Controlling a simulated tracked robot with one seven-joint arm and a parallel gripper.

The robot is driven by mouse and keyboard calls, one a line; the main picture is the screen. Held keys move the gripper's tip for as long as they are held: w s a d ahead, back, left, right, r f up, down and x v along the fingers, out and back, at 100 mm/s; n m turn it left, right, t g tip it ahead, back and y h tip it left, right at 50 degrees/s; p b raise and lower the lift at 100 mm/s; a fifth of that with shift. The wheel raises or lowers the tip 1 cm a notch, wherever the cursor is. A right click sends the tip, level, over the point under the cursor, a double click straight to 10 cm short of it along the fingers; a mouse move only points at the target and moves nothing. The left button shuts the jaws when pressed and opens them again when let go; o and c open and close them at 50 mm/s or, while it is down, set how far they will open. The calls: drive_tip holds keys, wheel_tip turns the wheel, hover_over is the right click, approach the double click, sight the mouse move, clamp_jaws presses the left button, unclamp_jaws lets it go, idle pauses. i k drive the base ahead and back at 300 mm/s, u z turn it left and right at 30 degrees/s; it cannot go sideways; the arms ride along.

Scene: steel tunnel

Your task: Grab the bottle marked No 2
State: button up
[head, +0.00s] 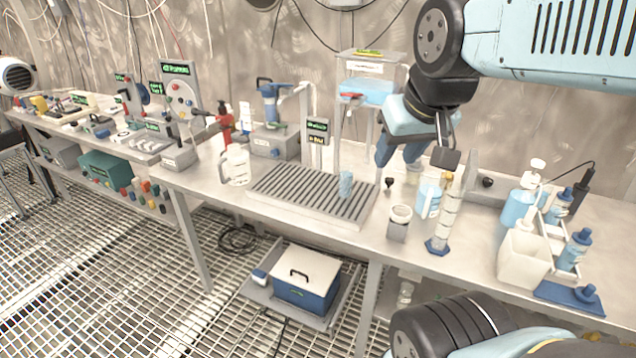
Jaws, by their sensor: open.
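Small blue bottles with dark blue caps stand in a white rack at the right end of the bench: a front bottle (574,251) and a rear bottle (560,207). Their labels are too small to read, so I cannot tell which is marked No 2. My gripper (415,162) is open and empty. It hangs over the middle right of the bench, left of the bottles and well apart from them, above a light blue jug (429,200).
A clear cylinder on a blue foot (446,215), a grey canister (399,222), a pump bottle (519,206) and a white square container (525,254) stand near the bottles. A grooved drain tray (300,190) lies left. Bench space right of the cylinder is clear.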

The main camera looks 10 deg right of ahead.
sight(346, 182)
drive_tip(key=z, duration=1.05)
drive_tip(key=i, duration=0.1)
drive_tip(key=u, duration=2.6)
drive_tip(key=k, duration=1.3)
drive_tip(key=z, duration=1.35)
drive_tip(key=i, duration=1)
